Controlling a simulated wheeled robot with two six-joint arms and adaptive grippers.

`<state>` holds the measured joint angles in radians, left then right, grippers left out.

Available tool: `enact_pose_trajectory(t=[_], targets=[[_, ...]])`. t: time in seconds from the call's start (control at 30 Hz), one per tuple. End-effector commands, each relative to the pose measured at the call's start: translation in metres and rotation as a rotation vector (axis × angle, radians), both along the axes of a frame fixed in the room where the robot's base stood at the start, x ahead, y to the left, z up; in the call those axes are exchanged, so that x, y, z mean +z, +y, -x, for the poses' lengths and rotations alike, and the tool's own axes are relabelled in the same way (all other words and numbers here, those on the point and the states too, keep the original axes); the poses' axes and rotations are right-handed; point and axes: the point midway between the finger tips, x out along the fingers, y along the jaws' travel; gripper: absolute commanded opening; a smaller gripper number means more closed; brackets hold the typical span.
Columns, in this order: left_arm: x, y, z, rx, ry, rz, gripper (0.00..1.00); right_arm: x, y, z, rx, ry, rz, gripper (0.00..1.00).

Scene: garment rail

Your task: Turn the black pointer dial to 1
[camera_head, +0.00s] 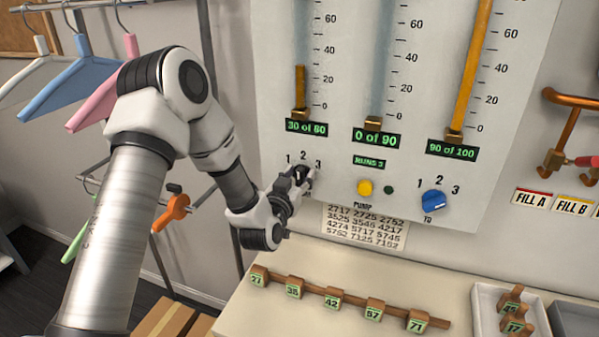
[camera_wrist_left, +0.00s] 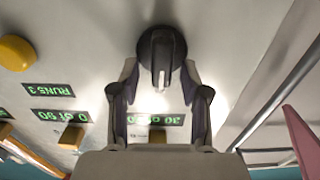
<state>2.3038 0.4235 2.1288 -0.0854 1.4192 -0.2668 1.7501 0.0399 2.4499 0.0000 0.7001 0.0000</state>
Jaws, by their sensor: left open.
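The black pointer dial (camera_head: 304,173) sits on the panel under the numbers 1, 2 and 3, mostly hidden by my left gripper (camera_head: 296,183) in the head view. In the left wrist view the dial (camera_wrist_left: 161,50) shows clearly, with its white mark pointing down the picture toward the 30 of 60 display (camera_wrist_left: 160,120), roughly toward the 2. My left gripper (camera_wrist_left: 159,72) is open, its two fingertips at either side of the dial's pointer end. I cannot tell whether they touch it. My right gripper is in neither view.
A yellow button (camera_head: 365,188) and a blue dial (camera_head: 433,201) are to the right on the same panel. Below, a ledge holds a wooden rail (camera_head: 320,290) with numbered blocks and a white tray (camera_head: 480,305). Hangers (camera_head: 85,75) hang at the left behind my arm.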

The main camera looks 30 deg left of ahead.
Motion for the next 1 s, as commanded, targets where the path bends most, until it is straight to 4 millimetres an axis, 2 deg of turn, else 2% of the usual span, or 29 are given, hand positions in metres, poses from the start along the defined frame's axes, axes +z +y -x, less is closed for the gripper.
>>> enact_pose_trajectory(t=[0.17, 0.23, 0.3, 0.33, 0.67, 1.0], targets=[[-0.001, 0.0, 0.0, 0.0, 0.001, 0.0, 0.46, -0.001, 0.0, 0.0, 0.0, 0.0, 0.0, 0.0], [-0.001, 0.0, 0.0, 0.0, 0.001, 0.0, 0.28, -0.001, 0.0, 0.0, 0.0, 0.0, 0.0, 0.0], [-0.001, 0.0, 0.0, 0.0, 0.001, 0.0, 0.03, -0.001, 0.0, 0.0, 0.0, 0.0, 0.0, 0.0], [-0.001, 0.0, 0.0, 0.0, 0.001, 0.0, 0.0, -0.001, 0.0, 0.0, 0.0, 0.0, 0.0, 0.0], [-0.001, 0.0, 0.0, 0.0, -0.003, 0.011, 0.0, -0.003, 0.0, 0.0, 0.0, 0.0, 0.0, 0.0], [-0.004, 0.002, 0.0, 0.001, -0.038, 0.148, 0.0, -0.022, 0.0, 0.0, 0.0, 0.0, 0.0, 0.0]])
